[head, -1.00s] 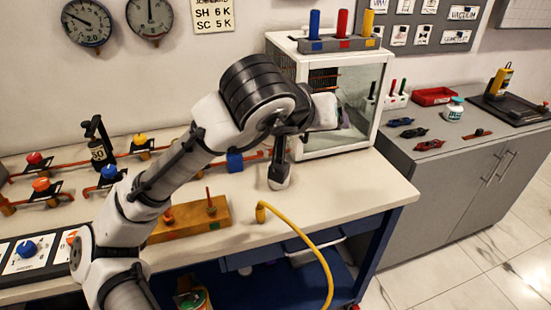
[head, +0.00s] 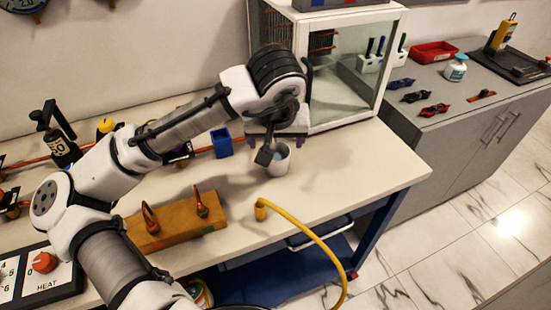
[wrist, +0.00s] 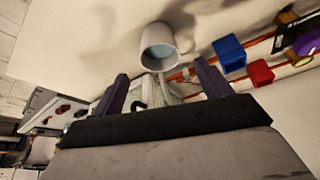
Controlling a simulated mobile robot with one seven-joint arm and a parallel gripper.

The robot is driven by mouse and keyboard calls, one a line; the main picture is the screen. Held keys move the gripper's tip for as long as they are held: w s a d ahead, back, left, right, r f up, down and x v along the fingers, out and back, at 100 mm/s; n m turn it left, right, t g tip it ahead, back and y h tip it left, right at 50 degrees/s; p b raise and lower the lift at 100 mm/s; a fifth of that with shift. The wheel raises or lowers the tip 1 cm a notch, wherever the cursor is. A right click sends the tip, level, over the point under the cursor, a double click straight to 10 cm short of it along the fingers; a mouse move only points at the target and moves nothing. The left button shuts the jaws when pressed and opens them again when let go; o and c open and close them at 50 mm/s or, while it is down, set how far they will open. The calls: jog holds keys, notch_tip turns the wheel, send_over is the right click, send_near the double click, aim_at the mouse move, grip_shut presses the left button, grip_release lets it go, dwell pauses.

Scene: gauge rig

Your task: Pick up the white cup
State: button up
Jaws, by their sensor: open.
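The white cup (head: 281,163) stands on the light bench top in front of the glass-sided cabinet, its open mouth up. My gripper (head: 265,155) is just above and to the left of it in the head view, with a dark finger covering part of the cup's left rim. In the wrist view the cup (wrist: 158,48) shows its open mouth and pale inside, beyond the two spread fingers of my gripper (wrist: 162,85). The jaws are open with nothing between them. I cannot tell whether a finger touches the cup.
The glass-sided cabinet (head: 345,75) stands close behind the cup. A blue block (head: 221,142) is to its left. A wooden block with pegs (head: 172,222) and a yellow hose (head: 305,228) lie nearer the front. Bare bench top is free right of the cup.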

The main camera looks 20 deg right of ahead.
aim_at(276, 150)
jog(key=shift+p+x, duration=0.5)
jog(key=shift+x, duration=3.45)
jog(key=shift+w+d+r, duration=0.15)
jog(key=shift+w, duration=0.05)
jog(key=c, duration=1.1)
jog(key=shift+c, duration=0.2)
jog(key=shift+r, duration=0.1)
